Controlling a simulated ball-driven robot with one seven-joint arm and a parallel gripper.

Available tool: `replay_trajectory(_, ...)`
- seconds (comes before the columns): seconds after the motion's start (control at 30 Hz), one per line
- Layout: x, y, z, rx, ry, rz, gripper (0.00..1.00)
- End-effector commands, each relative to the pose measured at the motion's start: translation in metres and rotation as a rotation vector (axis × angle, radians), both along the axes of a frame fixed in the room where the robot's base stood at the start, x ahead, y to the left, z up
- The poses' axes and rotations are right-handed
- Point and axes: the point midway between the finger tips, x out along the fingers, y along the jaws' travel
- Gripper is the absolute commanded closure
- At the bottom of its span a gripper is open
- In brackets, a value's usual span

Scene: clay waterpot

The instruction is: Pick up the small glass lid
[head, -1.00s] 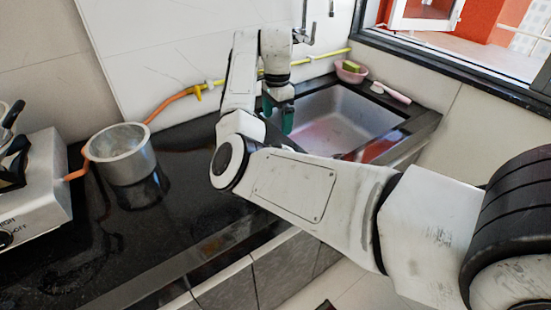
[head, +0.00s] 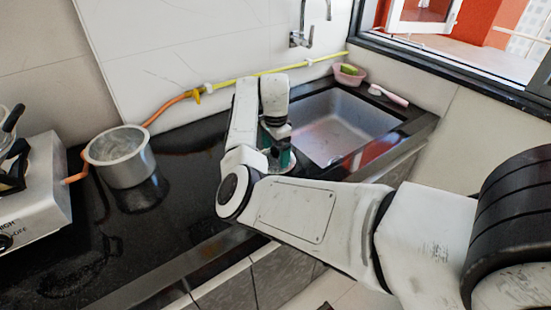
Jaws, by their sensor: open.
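My gripper (head: 279,160), with dark green fingers, points down low over the black counter at the left edge of the sink. Its jaws are open. My own forearm covers part of the counter around it.
A steel pot (head: 122,160) stands on the black counter (head: 180,205), right of a gas stove (head: 35,195). The steel sink (head: 345,125) is right of my gripper. A pink bowl (head: 349,76) and a brush (head: 389,95) lie behind it. A yellow-orange hose (head: 235,81) runs along the wall.

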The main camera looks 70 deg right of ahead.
Motion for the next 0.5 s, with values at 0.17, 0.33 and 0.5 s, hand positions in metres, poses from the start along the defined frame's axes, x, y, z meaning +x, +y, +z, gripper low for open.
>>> replay_trajectory(0.17, 0.0, -0.001, -0.0007, 0.0, 0.0, -0.001, 0.0)
replay_trajectory(0.33, 0.0, -0.001, -0.0005, 0.0, 0.0, -0.001, 0.15)
replay_trajectory(0.5, -0.0001, -0.0004, -0.0002, 0.0, 0.0, -0.001, 0.32)
